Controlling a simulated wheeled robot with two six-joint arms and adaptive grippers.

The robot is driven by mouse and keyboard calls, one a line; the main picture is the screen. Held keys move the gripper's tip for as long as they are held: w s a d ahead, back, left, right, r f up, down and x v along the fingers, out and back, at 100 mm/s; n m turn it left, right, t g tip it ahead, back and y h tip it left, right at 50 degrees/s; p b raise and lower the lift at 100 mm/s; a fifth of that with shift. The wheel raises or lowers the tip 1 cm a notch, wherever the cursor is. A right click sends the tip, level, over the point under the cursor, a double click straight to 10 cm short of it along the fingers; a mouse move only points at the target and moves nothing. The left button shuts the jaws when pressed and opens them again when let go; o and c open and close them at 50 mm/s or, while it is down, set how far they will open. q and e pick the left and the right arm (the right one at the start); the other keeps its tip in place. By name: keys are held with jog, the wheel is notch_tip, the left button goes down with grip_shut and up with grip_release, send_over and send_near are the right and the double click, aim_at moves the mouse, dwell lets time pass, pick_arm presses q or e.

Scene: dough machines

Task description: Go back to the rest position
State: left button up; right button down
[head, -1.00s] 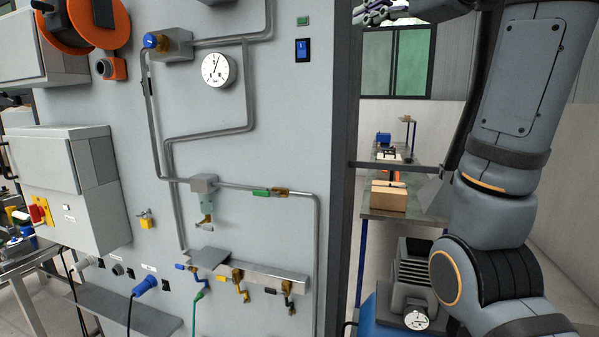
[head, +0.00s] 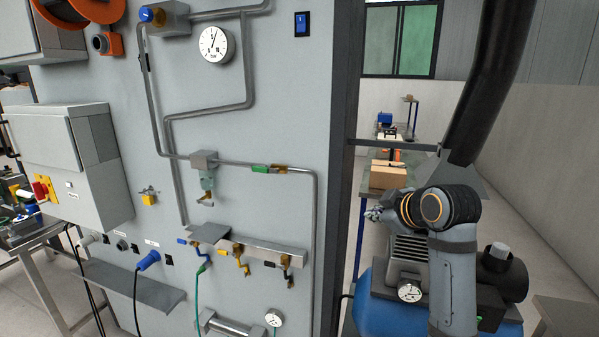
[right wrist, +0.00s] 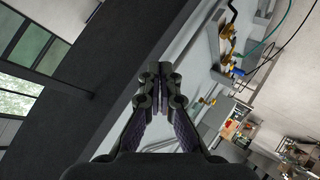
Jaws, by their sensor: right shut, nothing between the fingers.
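My right arm stands folded at the right of the head view. Its gripper (head: 374,214) points left, just right of the wall panel's edge, partly hidden behind the wrist. In the right wrist view the gripper (right wrist: 160,76) is shut, its fingertips together with nothing between them. My left gripper is in neither view. The grey panel (head: 265,120) carries pipes, a round gauge (head: 214,44) and a row of valves with blue, yellow and black handles (head: 240,262).
A blue compressor (head: 362,296) with a small gauge (head: 409,291) stands below my right gripper. A dark post (head: 343,150) edges the panel. Behind are a bench with a cardboard box (head: 388,175) and a window (head: 400,40). A grey control box (head: 45,165) juts out at the left.

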jog(key=s+d+f+m+g+h, duration=0.1)
jog(key=s+d+f+m+g, duration=0.3)
jog(key=f, duration=0.7)
jog(key=s+a+f+m+t+h, duration=0.1)
jog(key=s+f, duration=0.5)
jog(key=f, duration=0.5)
jog(key=s+d+f+m+g+h, duration=0.1)
jog(key=s+d+f+m+g, duration=0.15)
jog(key=s+f, duration=0.65)
jog(key=s+d+f+m+g+h, duration=0.1)
jog(key=s+f+m+g, duration=0.3)
jog(key=s, duration=0.9)
notch_tip(320, 180, down, 25)
jog(key=s+d, duration=0.2)
jog(key=d, duration=0.1)
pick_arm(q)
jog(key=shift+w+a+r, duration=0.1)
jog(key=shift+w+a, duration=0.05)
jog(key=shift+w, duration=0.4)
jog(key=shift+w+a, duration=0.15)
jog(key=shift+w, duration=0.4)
pick_arm(e)
jog(key=s+d+f, duration=0.1)
jog(key=s+f, duration=1.7)
jog(key=s, duration=0.1)
jog(key=shift+f+n, duration=0.35)
jog(key=shift+g, duration=0.25)
